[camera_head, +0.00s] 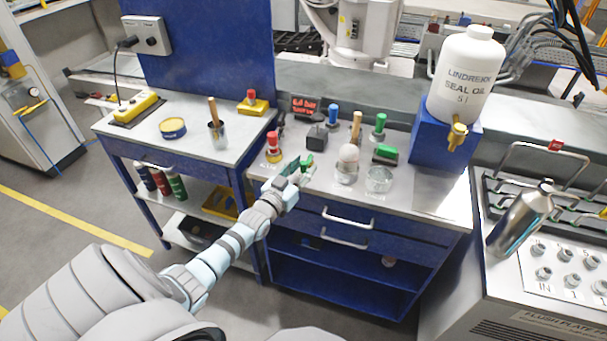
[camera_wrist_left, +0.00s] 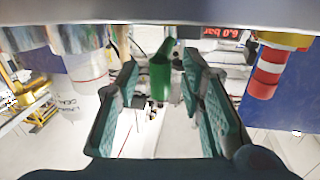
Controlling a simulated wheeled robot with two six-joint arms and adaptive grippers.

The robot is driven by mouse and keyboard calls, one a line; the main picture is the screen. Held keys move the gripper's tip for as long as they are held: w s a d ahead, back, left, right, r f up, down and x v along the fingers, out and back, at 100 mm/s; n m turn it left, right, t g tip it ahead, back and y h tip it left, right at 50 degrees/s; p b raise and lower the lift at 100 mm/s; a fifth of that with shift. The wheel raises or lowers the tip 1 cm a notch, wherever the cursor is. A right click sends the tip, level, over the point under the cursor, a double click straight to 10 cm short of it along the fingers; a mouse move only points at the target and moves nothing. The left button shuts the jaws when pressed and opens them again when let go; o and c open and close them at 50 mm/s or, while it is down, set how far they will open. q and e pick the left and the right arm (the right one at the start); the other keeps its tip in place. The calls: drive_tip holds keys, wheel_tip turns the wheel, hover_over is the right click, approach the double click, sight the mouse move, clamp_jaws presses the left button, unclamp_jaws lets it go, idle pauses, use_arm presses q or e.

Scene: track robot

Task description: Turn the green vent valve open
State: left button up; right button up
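In the left wrist view, whose picture is upside down, a bright green handle (camera_wrist_left: 160,70), which looks like the vent valve's, stands between the two teal finger pads of my left gripper (camera_wrist_left: 161,80). The gripper is open, with a visible gap on each side of the handle. In the head view, my left gripper (camera_head: 299,172) is over the front left of the blue workbench's top. Bright green (camera_head: 308,160) shows at its fingertips; the valve's body is mostly hidden there. My right gripper is not in view.
A red-topped striped post (camera_head: 273,147) stands close left of the gripper. Behind are a red-lit display (camera_head: 306,106) and a blue-topped knob (camera_head: 333,113). To the right are a beaker (camera_head: 346,172), a glass dish (camera_head: 379,180), a green block (camera_head: 386,153) and a green-topped knob (camera_head: 380,121).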

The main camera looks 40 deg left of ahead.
use_arm(q)
drive_tip(key=shift+w, duration=0.3)
drive_tip(key=shift+r, duration=0.15)
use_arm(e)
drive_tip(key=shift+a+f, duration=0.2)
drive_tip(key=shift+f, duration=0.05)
